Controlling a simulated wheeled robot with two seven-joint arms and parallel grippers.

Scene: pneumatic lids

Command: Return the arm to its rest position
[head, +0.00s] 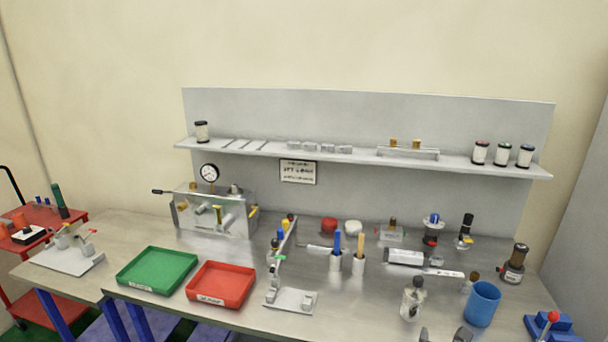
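Two dark fingertips, which look like my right gripper (443,335), just enter the bottom edge of the head view, right of centre. They are apart, with nothing visible between them. The rest of that arm is below the frame. They are in front of a small clear jar with a dark top (412,300) and left of a blue cup (482,304). My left gripper and arm are not in view.
The metal workbench (345,300) holds a green tray (157,270), a red tray (220,287), a metal box with a gauge (215,212) and a valve stand (290,299). A shelf (360,157) runs behind. A red cart (35,285) stands at left.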

